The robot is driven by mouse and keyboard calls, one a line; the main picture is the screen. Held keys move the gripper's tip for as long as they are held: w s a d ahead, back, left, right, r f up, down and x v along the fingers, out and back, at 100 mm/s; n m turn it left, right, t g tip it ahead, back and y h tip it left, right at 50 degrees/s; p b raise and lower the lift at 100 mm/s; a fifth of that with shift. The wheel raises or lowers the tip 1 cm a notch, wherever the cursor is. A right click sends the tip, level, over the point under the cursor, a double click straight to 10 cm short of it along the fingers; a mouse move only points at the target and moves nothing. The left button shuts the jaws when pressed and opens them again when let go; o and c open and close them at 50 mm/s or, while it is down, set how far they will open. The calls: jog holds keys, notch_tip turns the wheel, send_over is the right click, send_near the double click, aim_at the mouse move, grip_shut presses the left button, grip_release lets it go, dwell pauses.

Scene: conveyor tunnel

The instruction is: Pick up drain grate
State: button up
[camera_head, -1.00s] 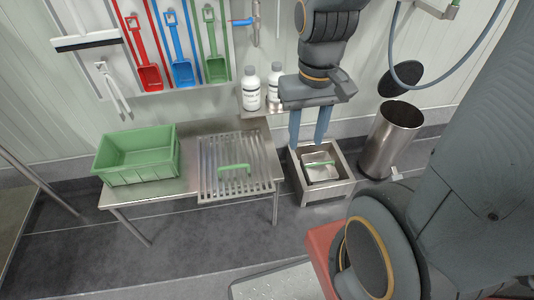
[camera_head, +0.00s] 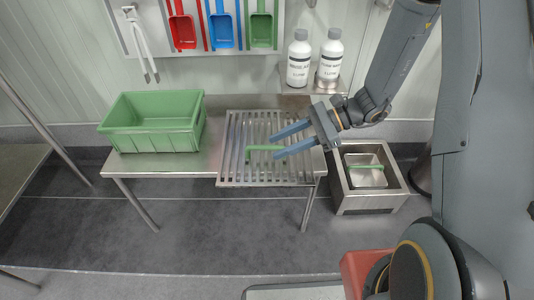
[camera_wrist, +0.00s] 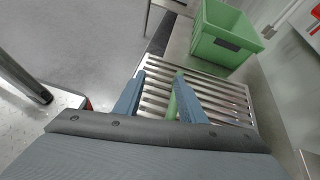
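The drain grate (camera_head: 235,178) is a slatted steel panel with a green bar handle (camera_head: 262,148). It lies flat on the right part of the steel table (camera_head: 150,164). My gripper (camera_head: 273,145) comes in from the right, low over the grate, its two blue-grey fingers apart and pointing left. The handle shows between the fingers in both views. In the wrist view the grate (camera_wrist: 228,99) lies ahead of my gripper (camera_wrist: 160,78), with the handle (camera_wrist: 176,100) beside the right finger. I cannot tell whether the fingers touch it.
A green crate (camera_head: 150,142) stands on the table left of the grate. Two white bottles (camera_head: 298,62) (camera_head: 329,62) stand on a shelf behind. A steel floor basin (camera_head: 366,203) is right of the table. Scoops and tongs (camera_head: 141,42) hang on the wall.

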aim_at(270, 148)
jog(key=shift+m+t+y, duration=0.5)
jog(key=shift+m+t, duration=0.1)
jog(key=shift+m, duration=0.3)
jog(key=w+f+b, duration=0.1)
jog(key=w+f, duration=0.2)
jog(key=shift+a+f, duration=0.1)
jog(key=shift+f, duration=0.05)
jog(key=shift+a+f+m, duration=0.2)
jog(key=shift+m, duration=0.2)
jog(key=x, duration=0.2)
jog(key=shift+a+f, duration=0.2)
jog(key=shift+a, duration=0.05)
jog(key=shift+w+b+x, duration=0.2)
jog(key=shift+b+x, duration=0.25)
jog(key=shift+x, duration=0.9)
jog(key=shift+w+b+x, duration=0.25)
jog(key=shift+b+x, duration=0.2)
jog(key=shift+x, duration=0.95)
jog(key=shift+c, duration=0.2)
grip_shut()
